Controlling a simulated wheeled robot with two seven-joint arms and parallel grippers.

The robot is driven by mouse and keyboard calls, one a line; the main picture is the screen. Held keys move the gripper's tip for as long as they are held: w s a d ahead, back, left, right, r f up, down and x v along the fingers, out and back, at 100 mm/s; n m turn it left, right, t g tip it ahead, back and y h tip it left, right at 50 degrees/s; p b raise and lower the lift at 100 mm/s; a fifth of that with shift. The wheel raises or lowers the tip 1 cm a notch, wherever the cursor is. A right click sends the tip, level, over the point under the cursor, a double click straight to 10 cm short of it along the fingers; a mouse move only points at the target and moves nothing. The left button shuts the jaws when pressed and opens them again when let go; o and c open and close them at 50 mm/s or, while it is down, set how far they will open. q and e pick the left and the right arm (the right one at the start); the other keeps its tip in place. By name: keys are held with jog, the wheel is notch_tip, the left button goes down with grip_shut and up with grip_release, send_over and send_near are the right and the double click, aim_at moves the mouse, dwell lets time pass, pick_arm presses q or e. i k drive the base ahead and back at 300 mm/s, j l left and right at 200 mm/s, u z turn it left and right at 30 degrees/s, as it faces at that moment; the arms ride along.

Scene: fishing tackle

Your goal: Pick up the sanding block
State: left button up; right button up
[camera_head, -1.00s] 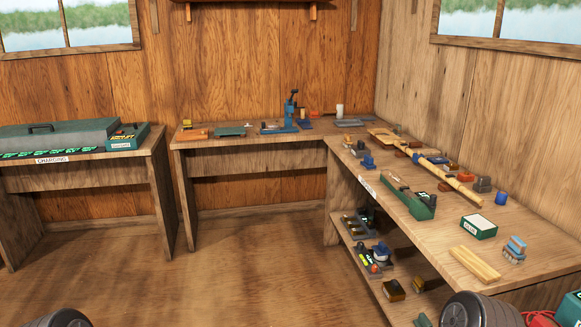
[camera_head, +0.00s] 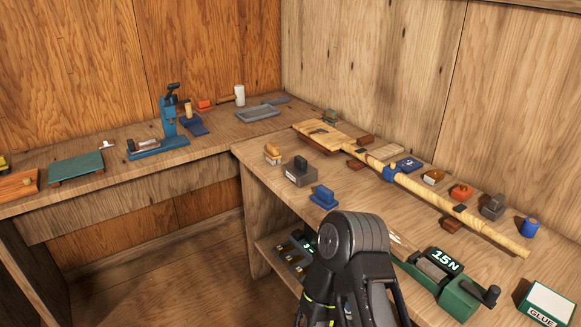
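Three small blocks stand near the left end of the right-hand bench: a tan block (camera_head: 273,154), a grey block with a dark knob (camera_head: 300,172) and a blue block with a raised grip (camera_head: 323,197). I cannot tell for sure which one is the sanding block. They stand apart from one another on bare wood. A dark grey link of my own arm rises from the bottom edge, to the right of and below the blue block in the picture. No fingertips of either gripper show.
A long rod (camera_head: 450,207) lies along the right-hand bench (camera_head: 255,165), with several small items beside it. A green device marked 15N (camera_head: 440,272) and a glue box (camera_head: 545,305) are at the front right. A blue stand (camera_head: 166,130) is on the back bench.

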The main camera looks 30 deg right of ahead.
aim_at(323, 198)
jog(key=i, duration=0.85)
